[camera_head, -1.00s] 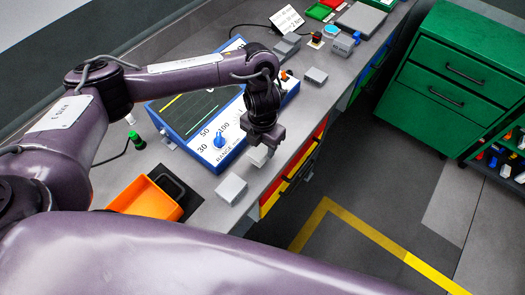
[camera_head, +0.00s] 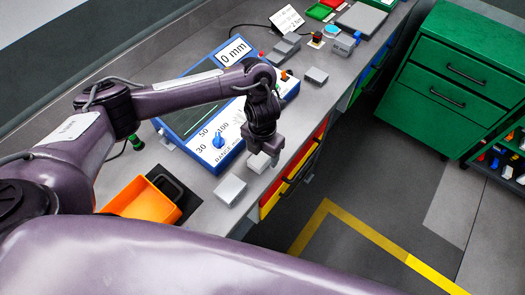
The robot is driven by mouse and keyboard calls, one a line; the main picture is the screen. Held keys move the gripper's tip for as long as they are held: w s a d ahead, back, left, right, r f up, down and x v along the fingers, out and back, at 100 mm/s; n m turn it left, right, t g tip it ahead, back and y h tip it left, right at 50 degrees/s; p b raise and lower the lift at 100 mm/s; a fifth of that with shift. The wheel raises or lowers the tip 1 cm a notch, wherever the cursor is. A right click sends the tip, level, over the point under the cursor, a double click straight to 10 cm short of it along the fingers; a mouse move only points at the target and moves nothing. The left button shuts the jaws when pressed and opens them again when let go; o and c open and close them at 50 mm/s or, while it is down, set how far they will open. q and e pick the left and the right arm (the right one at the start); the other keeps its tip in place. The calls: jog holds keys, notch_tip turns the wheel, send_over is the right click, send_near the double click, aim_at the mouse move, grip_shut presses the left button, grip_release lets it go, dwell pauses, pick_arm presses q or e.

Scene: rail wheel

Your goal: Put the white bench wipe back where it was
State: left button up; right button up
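My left gripper (camera_head: 266,148) points down over the front edge of the bench, in front of the blue instrument. A small whitish piece (camera_head: 258,161) shows right at its fingertips. I cannot tell whether the fingers are shut on it or only beside it. A pale grey-white flat block (camera_head: 230,190) lies on the bench to the left of the gripper, near the front edge. Which of these two is the white bench wipe I cannot tell for sure. My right gripper is not in view.
The blue instrument (camera_head: 217,158) with a dial stands behind the gripper. An orange tray (camera_head: 143,202) and a green-topped item (camera_head: 136,142) are at left. Grey blocks (camera_head: 316,76) lie farther along the bench (camera_head: 292,120). A green cabinet (camera_head: 455,75) stands at right, past open floor.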

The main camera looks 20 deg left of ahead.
aim_at(263, 155)
pick_arm(q)
jog(key=shift+r+p, duration=0.3)
jog(key=shift+r, duration=0.3)
notch_tip(263, 155, up, 11)
jog(key=shift+p, duration=0.3)
jog(key=shift+s, duration=0.1)
dwell(0.3)
